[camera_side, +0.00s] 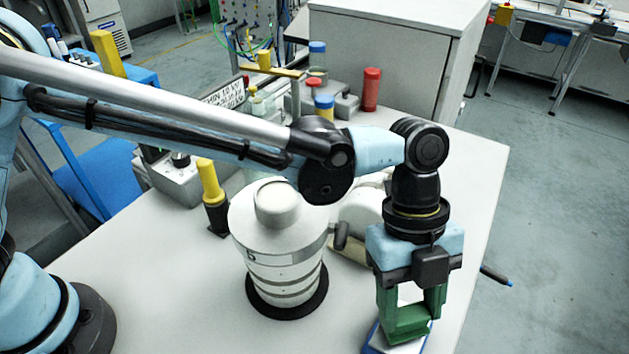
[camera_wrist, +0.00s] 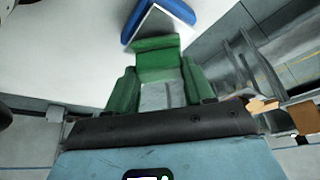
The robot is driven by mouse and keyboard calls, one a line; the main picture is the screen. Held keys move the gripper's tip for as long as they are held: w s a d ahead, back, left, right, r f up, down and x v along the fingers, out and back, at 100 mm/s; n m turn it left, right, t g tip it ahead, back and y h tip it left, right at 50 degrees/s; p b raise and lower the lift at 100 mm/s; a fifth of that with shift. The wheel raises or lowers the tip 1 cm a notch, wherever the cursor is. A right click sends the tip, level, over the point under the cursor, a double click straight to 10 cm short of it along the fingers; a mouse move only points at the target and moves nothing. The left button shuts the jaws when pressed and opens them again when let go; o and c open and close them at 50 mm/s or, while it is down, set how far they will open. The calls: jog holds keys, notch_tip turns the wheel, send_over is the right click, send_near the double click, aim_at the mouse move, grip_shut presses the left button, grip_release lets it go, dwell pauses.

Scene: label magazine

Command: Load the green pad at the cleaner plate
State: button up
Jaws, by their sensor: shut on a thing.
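My gripper (camera_side: 410,312) has green fingers and is shut on the green pad (camera_side: 405,327), which spans between the fingertips. In the wrist view the pad (camera_wrist: 158,58) lies across the far ends of the fingers (camera_wrist: 160,75). A flat white piece with a blue edge (camera_side: 371,341), perhaps the cleaner plate, lies directly below at the table's front right. It also shows just beyond the pad in the wrist view (camera_wrist: 134,24). I cannot tell whether the pad touches it; the pad and gripper hide part of it.
A white cylindrical machine on a black base (camera_side: 284,275) stands left of my gripper. A dark pen-like rod (camera_side: 496,275) shows at the table's right edge.

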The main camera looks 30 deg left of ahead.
aim_at(408, 308)
jog(key=shift+f, duration=1)
dwell(1.2)
dwell(0.5)
jog(key=shift+r, duration=3.5)
jog(key=shift+r, duration=0.1)
